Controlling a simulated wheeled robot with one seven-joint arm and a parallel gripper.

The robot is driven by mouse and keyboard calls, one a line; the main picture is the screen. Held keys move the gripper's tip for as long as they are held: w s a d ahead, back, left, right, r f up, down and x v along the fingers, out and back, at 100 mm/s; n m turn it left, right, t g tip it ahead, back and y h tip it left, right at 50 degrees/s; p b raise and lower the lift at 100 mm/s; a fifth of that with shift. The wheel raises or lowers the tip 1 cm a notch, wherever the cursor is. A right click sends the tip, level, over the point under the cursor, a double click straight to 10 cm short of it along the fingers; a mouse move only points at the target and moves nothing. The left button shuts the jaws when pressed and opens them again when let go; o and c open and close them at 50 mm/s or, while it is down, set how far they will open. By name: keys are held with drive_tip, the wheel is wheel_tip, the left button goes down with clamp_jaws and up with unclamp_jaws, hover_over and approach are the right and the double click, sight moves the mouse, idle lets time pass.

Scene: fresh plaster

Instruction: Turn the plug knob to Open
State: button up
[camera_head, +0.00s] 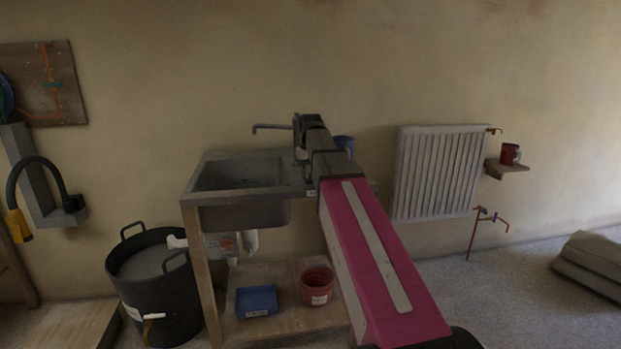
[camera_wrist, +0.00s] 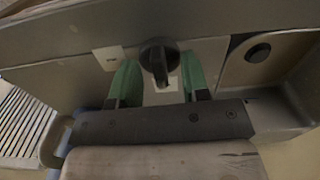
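In the wrist view a black knob (camera_wrist: 158,58) sits on a pale plate set in a grey panel, with its bar pointing down in the picture. My gripper (camera_wrist: 158,76) is open, its two green fingers apart, one on each side of the knob; I see no contact. A small pale label (camera_wrist: 111,56) lies left of the knob, its text too small to read. In the head view my gripper (camera_head: 307,128) is over the right end of the grey sink unit (camera_head: 215,212). My arm hides the knob there.
A second round black part (camera_wrist: 258,52) lies right of the knob. A blue container (camera_head: 345,143) stands behind my arm. Right of it are a radiator (camera_head: 440,172) and a red mug (camera_head: 510,153) on a shelf. A black bucket (camera_head: 165,305) stands left of the sink.

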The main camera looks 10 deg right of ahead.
wheel_tip(320, 180, up, 12)
idle(1.0)
